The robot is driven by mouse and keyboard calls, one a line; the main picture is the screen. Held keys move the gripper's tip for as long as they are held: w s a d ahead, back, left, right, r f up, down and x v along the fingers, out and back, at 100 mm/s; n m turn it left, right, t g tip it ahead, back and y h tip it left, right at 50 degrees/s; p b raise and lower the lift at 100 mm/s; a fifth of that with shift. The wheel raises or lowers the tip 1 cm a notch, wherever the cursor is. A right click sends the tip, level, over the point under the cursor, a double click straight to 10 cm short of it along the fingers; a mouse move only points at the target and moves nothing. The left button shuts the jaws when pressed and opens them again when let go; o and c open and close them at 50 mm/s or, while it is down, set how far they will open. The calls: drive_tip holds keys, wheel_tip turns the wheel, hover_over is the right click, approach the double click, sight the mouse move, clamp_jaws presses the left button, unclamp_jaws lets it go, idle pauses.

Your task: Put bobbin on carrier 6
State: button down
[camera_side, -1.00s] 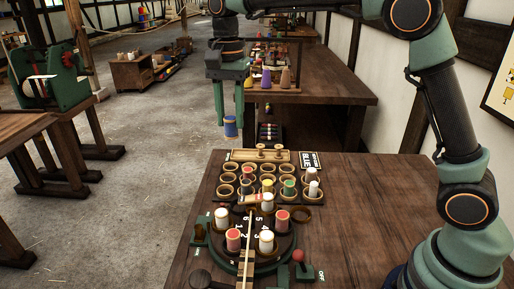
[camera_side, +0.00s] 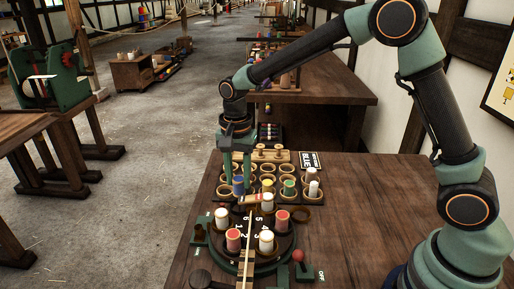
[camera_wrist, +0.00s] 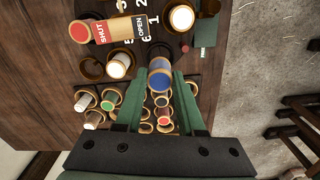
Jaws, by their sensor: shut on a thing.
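My gripper (camera_side: 237,172) is shut on a blue bobbin (camera_side: 238,186) and holds it upright over the back left of the round carrier plate (camera_side: 243,267). In the wrist view the blue bobbin (camera_wrist: 160,76) sits between the fingertips, near the printed 6. White bobbins (camera_side: 221,217) (camera_side: 267,201) stand on the plate to either side.
A rack of round cups (camera_side: 311,198) lies behind the plate, with yellow, green and white bobbins in some. A wooden bar (camera_side: 247,262) crosses the plate, with SHUT and OPEN labels (camera_wrist: 103,32). A red knob (camera_side: 298,255) stands front right. A BLUE sign (camera_side: 311,160) lies behind.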

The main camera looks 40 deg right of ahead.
sight(239, 193)
drive_tip(key=shift+f, duration=2.45)
drive_tip(key=shift+f, duration=0.1)
drive_tip(key=c, duration=0.5)
unclamp_jaws()
